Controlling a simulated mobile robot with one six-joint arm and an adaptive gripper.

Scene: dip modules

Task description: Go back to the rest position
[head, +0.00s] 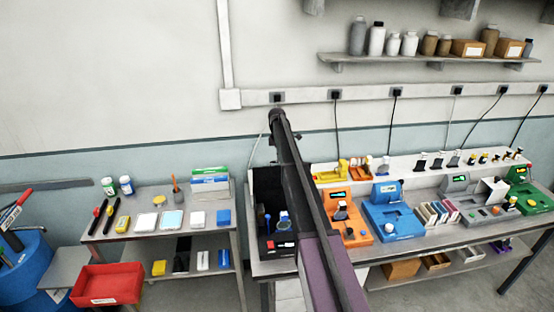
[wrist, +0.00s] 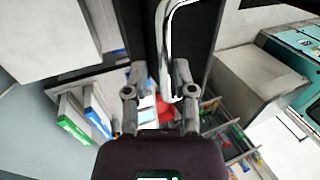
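My gripper (wrist: 172,40) shows in the wrist view, with its two dark fingers apart and a gap between them. I see no object clearly held. In the head view my arm rises from the bottom centre to the wall side, in front of the right bench's left end. The fingers cannot be made out in the head view.
The right bench (head: 455,238) carries an orange module (head: 362,236), a blue module (head: 390,222) and a green module (head: 528,201). A black open box (head: 263,188) stands beside my arm. A left table (head: 150,232) holds small items. A red bin (head: 107,284) is at lower left. A shelf (head: 425,60) holds bottles.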

